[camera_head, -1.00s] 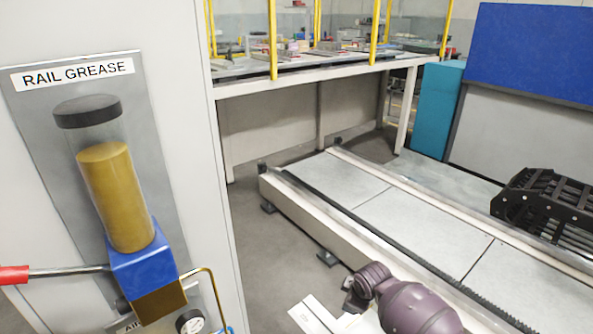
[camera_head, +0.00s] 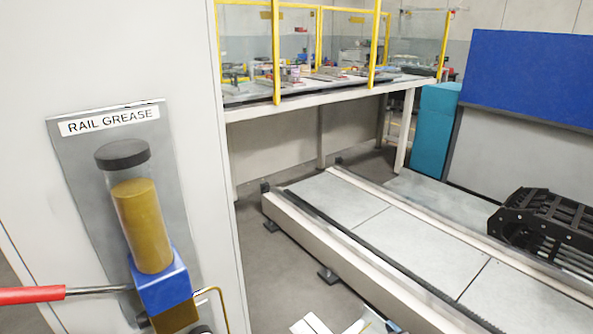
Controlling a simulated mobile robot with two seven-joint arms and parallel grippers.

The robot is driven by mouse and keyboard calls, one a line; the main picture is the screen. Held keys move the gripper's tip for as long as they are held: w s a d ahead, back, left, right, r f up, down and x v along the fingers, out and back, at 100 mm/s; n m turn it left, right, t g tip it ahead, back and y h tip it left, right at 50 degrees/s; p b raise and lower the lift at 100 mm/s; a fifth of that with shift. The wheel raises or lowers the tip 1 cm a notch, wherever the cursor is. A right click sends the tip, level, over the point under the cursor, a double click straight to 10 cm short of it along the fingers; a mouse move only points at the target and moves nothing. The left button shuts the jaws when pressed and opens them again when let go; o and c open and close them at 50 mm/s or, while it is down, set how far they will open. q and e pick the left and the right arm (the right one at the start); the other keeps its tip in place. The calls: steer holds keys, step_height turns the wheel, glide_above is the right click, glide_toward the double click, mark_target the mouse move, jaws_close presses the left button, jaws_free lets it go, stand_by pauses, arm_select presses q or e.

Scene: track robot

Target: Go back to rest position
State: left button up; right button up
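The rail grease unit hangs on a grey panel at the left, under a sign (camera_head: 110,120) reading RAIL GREASE. Its clear cylinder (camera_head: 143,222) has a black cap and holds yellow-brown grease. Below it is a blue block (camera_head: 162,283) with a lever whose red handle (camera_head: 32,295) points left. Neither of my grippers shows in the head view. Small white parts (camera_head: 312,325) show at the bottom edge; I cannot tell what they belong to.
A long pale track (camera_head: 390,240) with a toothed rack runs from the middle to the lower right. A black cable chain (camera_head: 545,225) lies at the right. A raised bench (camera_head: 330,88) with yellow posts, a teal cabinet (camera_head: 432,130) and a blue panel (camera_head: 530,65) stand behind.

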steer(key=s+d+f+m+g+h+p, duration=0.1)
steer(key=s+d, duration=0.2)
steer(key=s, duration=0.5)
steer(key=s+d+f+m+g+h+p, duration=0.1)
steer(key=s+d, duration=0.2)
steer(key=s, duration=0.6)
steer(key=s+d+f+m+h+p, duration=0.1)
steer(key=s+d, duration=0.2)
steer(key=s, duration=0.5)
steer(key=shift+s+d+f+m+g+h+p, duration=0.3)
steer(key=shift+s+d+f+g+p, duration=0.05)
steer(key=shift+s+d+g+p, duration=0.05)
